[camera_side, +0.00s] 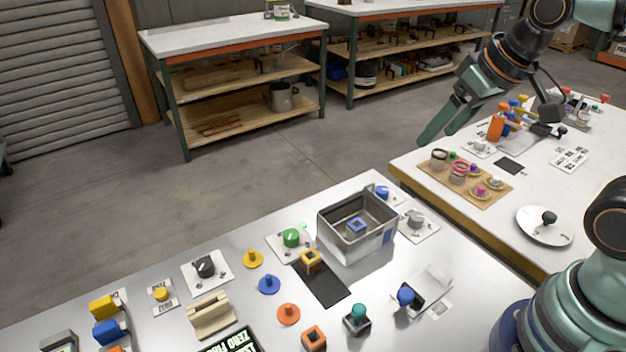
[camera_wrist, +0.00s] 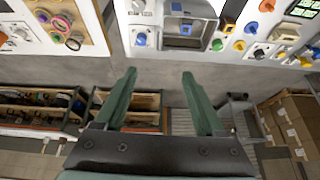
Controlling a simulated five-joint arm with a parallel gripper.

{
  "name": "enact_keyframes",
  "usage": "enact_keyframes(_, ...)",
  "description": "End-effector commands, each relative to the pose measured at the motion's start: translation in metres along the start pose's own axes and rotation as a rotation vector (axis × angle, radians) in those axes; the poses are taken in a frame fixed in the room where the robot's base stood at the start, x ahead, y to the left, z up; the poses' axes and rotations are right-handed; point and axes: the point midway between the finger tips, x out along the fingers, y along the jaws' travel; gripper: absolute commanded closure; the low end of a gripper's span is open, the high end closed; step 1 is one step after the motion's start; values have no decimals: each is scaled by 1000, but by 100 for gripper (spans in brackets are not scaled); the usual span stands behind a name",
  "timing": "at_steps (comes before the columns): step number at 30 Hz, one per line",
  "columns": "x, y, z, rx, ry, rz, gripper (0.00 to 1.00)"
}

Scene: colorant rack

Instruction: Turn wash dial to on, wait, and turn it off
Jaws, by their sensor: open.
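Several dials on white plates stand on the near table: a green dial (camera_side: 291,238), a black dial (camera_side: 205,266), a grey dial (camera_side: 416,218) and a blue dial (camera_side: 382,192). The green and blue ones flank a metal basin (camera_side: 341,245) with a blue square piece (camera_side: 356,225) inside. Their labels are too small to read, so I cannot tell which is the wash dial or its setting. In the wrist view the blue dial (camera_wrist: 141,39) and green dial (camera_wrist: 217,44) show near the top. My gripper (camera_side: 438,133) is open, empty and high above the floor, away from the dials; it also shows in the wrist view (camera_wrist: 159,75).
Knobs and square blocks stand around the basin, with a black mat (camera_side: 322,284) in front. The right table holds a wooden board (camera_side: 440,180) of rings, orange and blue bottles, and a white round plate (camera_side: 545,232). Shelved benches stand behind. A floor gap separates the tables from them.

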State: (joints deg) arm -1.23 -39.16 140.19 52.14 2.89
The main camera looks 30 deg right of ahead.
Motion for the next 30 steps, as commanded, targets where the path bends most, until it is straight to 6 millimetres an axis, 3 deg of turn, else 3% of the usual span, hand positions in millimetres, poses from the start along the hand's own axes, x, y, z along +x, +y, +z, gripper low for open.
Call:
enact_keyframes(8,22,-42,-45,151,-137,-20,28)
enact_keyframes(15,61,-90,-76,290,-257,2,28)
enact_keyframes(22,113,-143,-86,417,-362,60,28)
enact_keyframes(30,165,-190,-76,525,-436,136,28)
